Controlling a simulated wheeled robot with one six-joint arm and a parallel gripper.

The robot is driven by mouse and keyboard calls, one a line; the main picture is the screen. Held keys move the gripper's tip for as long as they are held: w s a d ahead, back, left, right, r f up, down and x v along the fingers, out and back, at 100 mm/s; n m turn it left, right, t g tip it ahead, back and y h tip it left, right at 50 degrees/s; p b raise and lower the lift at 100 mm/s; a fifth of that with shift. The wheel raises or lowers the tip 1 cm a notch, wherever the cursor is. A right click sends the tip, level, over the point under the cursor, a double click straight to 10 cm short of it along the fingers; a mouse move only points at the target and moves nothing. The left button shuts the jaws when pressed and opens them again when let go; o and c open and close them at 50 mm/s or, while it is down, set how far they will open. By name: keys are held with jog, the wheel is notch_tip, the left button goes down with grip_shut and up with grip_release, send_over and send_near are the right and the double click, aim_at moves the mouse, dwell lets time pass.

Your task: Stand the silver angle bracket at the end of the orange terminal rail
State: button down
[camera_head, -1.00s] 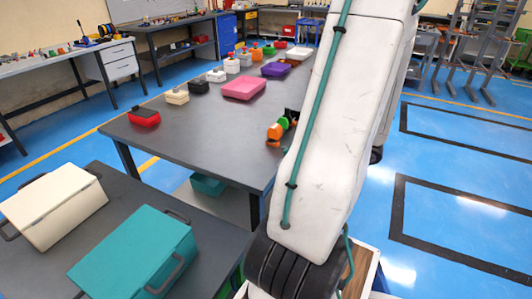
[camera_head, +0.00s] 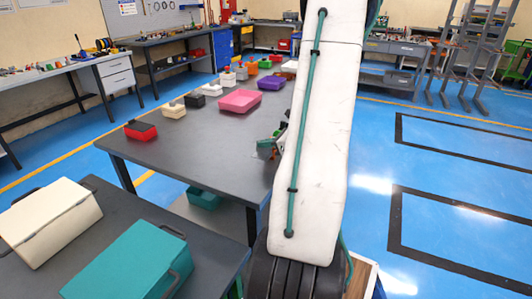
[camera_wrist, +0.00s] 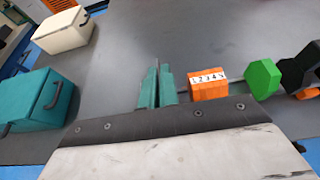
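In the wrist view my gripper (camera_wrist: 157,80) points down at the dark table, its two teal fingers close together. A thin grey sliver, apparently the silver angle bracket (camera_wrist: 157,63), shows between and just beyond the fingertips; most of it is hidden. The orange terminal rail (camera_wrist: 208,85), an orange block with a white numbered label, is just right of the fingers. A thin grey bar runs beside it. I cannot tell whether bracket and rail touch. In the head view my gripper (camera_head: 266,147) is partly behind my arm, low at the table's right edge, and the rail is hidden.
A green piece (camera_wrist: 262,79) and black and orange pieces (camera_wrist: 300,75) stand right of the rail. A teal case (camera_wrist: 35,100) and a cream case (camera_wrist: 64,31) lie on the nearer table. Several coloured bins, including a pink tray (camera_head: 240,100), stand farther back. The middle tabletop is clear.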

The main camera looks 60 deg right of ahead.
aim_at(266, 154)
jog(key=shift+f, duration=1.75)
jog(key=shift+f, duration=0.1)
jog(key=c, duration=1.7)
grip_release()
jog(key=shift+s, duration=0.1)
